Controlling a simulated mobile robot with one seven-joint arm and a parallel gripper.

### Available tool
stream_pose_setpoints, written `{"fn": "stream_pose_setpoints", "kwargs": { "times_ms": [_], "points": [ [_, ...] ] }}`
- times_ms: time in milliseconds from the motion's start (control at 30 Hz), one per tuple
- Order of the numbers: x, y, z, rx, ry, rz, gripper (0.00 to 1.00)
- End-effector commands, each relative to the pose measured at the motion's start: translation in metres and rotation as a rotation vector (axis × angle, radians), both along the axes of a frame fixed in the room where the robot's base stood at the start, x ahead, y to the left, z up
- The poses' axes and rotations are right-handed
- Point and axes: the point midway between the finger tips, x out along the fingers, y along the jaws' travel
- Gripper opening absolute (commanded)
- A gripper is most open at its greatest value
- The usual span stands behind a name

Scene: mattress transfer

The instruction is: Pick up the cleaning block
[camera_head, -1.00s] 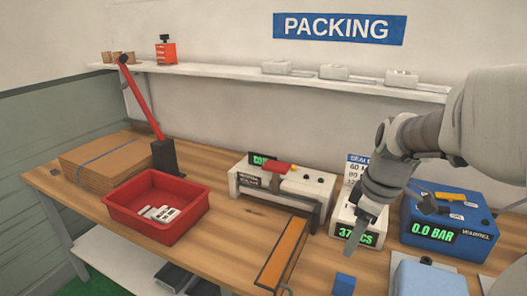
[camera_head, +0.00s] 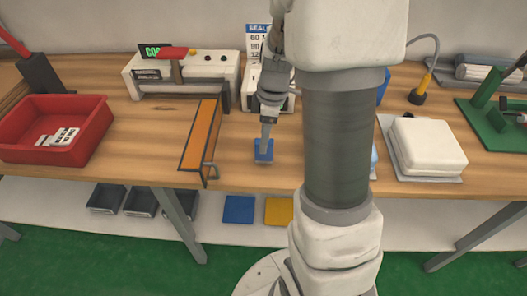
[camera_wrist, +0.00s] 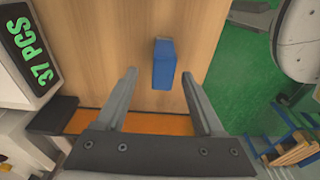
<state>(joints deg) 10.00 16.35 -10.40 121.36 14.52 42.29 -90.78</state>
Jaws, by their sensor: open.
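The cleaning block, a small blue block (camera_head: 262,156), sits on the wooden tabletop near its front edge, right of the orange strip. In the wrist view the blue block (camera_wrist: 164,66) shows between and slightly beyond the two fingertips. My gripper (camera_head: 266,137) points down right at the block and partly covers it in the head view. In the wrist view my gripper (camera_wrist: 160,75) is open, with one finger on either side of the block and visible gaps. I cannot tell how far the tips are above the table.
The orange strip with a metal handle (camera_head: 202,135) lies left of the block. A counter display (camera_wrist: 32,58) stands close by in the wrist view. A red bin (camera_head: 88,140) is at the left, a white pad (camera_head: 428,145) at the right. The table edge is close to the block.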

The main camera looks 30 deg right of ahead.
Motion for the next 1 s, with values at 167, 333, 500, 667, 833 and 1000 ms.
{"fn": "stream_pose_setpoints", "kwargs": {
  "times_ms": [167, 333, 500, 667, 833, 1000],
  "points": [
    [0.0, 0.001, -0.011, 0.0, 0.0, -0.002, 0.7],
    [-0.003, 0.004, -0.037, 0.001, 0.004, -0.002, 0.7],
    [-0.002, 0.005, -0.056, 0.001, 0.001, -0.002, 0.7],
    [-0.001, 0.006, -0.059, 0.0, 0.0, -0.001, 0.7],
    [-0.001, 0.006, -0.059, 0.0, -0.001, -0.001, 0.63],
    [-0.001, 0.006, -0.059, 0.0, -0.001, -0.001, 0.32]
  ]
}}
